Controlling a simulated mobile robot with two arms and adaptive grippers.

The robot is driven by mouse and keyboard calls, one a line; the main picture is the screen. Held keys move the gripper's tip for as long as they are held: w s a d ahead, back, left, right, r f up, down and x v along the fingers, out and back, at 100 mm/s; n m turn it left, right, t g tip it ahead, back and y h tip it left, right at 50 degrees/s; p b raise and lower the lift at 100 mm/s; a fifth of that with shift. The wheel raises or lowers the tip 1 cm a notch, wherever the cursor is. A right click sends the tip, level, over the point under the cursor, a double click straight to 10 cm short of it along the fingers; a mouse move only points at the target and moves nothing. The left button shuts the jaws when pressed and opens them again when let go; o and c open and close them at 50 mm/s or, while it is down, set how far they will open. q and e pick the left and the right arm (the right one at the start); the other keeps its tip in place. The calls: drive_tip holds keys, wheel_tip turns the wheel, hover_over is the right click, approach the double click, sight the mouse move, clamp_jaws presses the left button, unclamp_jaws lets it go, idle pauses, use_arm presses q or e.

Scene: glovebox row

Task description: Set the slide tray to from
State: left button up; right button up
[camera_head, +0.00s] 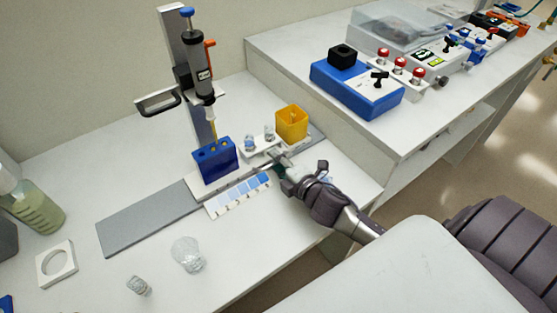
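The slide tray (204,188) is a pale carriage on a long grey rail (145,220), under an upright dispenser stand. A dark blue block with holes (215,162) stands on it, below the dispenser tip. A white holder with small clear vials (259,147) and a yellow open cup (292,124) stand in line to the right. My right gripper (275,162) is at the front edge of this row, just right of the blue block. Its fingertips are small and partly hidden, so I cannot tell whether they touch or grip the tray. My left gripper is out of view.
The dispenser (203,82) rises behind the blue block. A blue-and-white colour strip (238,195) lies in front of the tray. A glass flask (187,254), small vial (138,285) and white ring block (56,264) stand front left. A raised bench with a blue device (357,90) bounds the right.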

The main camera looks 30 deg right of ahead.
drive_tip(key=v, duration=1.2)
drive_tip(key=shift+a, duration=0.1)
